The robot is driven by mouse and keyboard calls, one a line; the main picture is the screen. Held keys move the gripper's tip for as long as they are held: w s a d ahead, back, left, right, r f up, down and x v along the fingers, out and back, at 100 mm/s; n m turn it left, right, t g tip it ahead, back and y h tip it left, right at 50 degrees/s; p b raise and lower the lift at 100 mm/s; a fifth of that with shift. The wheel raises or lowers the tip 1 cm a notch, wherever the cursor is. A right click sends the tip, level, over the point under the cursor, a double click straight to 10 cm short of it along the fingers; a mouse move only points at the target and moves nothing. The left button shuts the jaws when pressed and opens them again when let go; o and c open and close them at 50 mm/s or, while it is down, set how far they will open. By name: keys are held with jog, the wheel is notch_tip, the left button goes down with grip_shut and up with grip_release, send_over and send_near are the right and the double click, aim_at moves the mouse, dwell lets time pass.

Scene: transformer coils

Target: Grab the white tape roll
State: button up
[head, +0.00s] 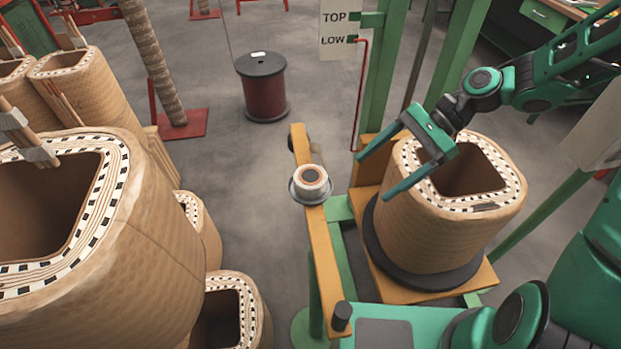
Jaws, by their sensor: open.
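The white tape roll (311,183) has a brown core and a dark centre. It sits in a round grey metal dish (297,194) on a narrow orange beam. My gripper (370,177) is open and empty, with two green fingers pointing to the left. It is to the right of the roll and apart from it, in front of and over the upper left rim of a coil. The roll is fully in view except its lower part, which the dish hides.
A tan wrapped coil (425,235) stands right of the roll on an orange base. The orange beam (325,260) ends near a dark knob (342,316). Green posts (381,70) rise behind. Large coils (150,240) fill the left. A dark red spool (262,90) stands on the floor.

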aim_at(312, 176)
jog(key=s+a+y, duration=0.1)
jog(key=a, duration=0.4)
jog(key=s+a+m+g+y, duration=0.1)
jog(key=a, duration=0.4)
jog(key=s+a+y, duration=0.1)
jog(key=a, duration=0.4)
jog(key=shift+f+m, duration=0.1)
jog(key=shift+m, duration=0.3)
jog(key=c, duration=1.2)
